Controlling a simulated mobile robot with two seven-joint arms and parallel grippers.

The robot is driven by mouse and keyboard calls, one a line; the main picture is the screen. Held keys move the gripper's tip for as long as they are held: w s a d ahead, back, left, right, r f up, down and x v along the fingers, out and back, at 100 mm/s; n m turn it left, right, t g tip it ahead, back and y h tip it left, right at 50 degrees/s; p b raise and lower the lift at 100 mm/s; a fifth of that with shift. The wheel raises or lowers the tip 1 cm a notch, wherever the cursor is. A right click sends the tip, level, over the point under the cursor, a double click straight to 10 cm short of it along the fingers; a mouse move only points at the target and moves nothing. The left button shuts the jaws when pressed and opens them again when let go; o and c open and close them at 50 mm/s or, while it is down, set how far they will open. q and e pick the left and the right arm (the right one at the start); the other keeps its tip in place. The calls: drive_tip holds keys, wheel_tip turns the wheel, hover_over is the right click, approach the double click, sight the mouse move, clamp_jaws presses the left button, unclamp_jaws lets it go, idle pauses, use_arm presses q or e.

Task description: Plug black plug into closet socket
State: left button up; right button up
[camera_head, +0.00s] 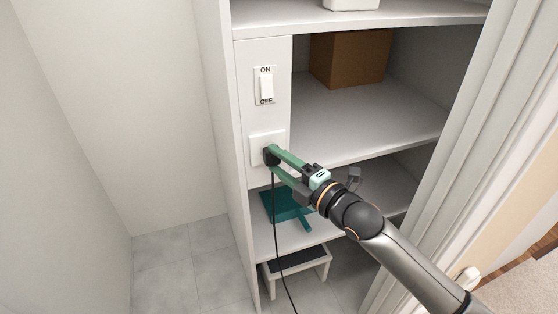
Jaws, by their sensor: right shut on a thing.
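The black plug (270,153) is at the face of the white closet socket (257,147), on the panel at the left of the shelves. My right gripper (273,158) is shut on the plug, its green fingers reaching in from the right. The plug touches or nearly touches the socket; I cannot tell how deep it sits, because its front is hidden. A black cord (276,230) hangs from the plug down past the lower shelf. My left gripper is not in view.
An ON/OFF switch (265,86) is above the socket. A brown box (350,58) stands on the upper shelf. A teal item (280,203) lies on the lower shelf, and a small step stool (298,266) stands below. The door frame is close on the right.

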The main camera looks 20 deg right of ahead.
drive_tip(key=shift+p, duration=0.55)
idle(1.1)
drive_tip(key=shift+w, duration=0.6)
idle(0.4)
drive_tip(key=o, duration=1.4)
drive_tip(key=shift+c, duration=0.2)
drive_tip(key=shift+s+d+f, duration=0.1)
drive_tip(key=shift+s, duration=0.25)
drive_tip(key=v, duration=1.2)
